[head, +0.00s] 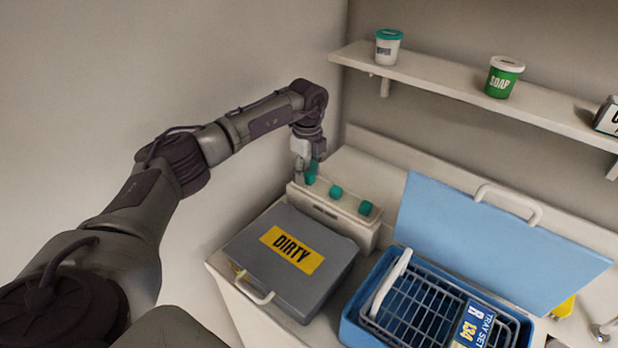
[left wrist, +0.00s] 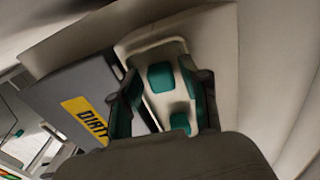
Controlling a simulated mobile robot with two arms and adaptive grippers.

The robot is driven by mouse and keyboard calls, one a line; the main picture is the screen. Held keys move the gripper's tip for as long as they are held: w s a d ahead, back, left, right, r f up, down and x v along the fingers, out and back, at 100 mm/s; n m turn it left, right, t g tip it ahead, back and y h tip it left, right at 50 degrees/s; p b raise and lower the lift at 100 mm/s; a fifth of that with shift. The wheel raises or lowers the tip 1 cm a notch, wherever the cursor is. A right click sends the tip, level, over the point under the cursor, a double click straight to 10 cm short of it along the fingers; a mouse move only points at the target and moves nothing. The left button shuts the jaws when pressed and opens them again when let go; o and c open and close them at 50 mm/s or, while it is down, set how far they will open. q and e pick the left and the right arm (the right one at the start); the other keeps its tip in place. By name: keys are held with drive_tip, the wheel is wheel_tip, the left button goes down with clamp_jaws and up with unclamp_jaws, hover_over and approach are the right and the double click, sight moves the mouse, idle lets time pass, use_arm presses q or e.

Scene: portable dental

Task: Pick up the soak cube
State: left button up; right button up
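Teal soak cubes sit in a row on a long white holder (head: 340,222) behind the grey box. In the head view the middle cube (head: 336,191) and the right cube (head: 365,208) show clearly. My left gripper (head: 308,174) points down at the left end of the row, where more teal is partly hidden by its fingers. In the left wrist view my left gripper (left wrist: 166,98) is open, its fingers apart. One teal cube (left wrist: 160,77) and another teal piece (left wrist: 181,122) show between the fingers. I cannot tell whether a finger touches either. My right gripper is not in view.
A closed grey box marked DIRTY (head: 325,255) stands in front of the holder. A blue case with its lid (head: 490,240) raised and a wire rack (head: 415,305) inside is at the right. The wall is close at the left. A shelf (head: 450,85) with tubs runs above.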

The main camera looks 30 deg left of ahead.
use_arm(q)
drive_tip(key=c, duration=0.6)
drive_tip(key=shift+o, duration=0.2)
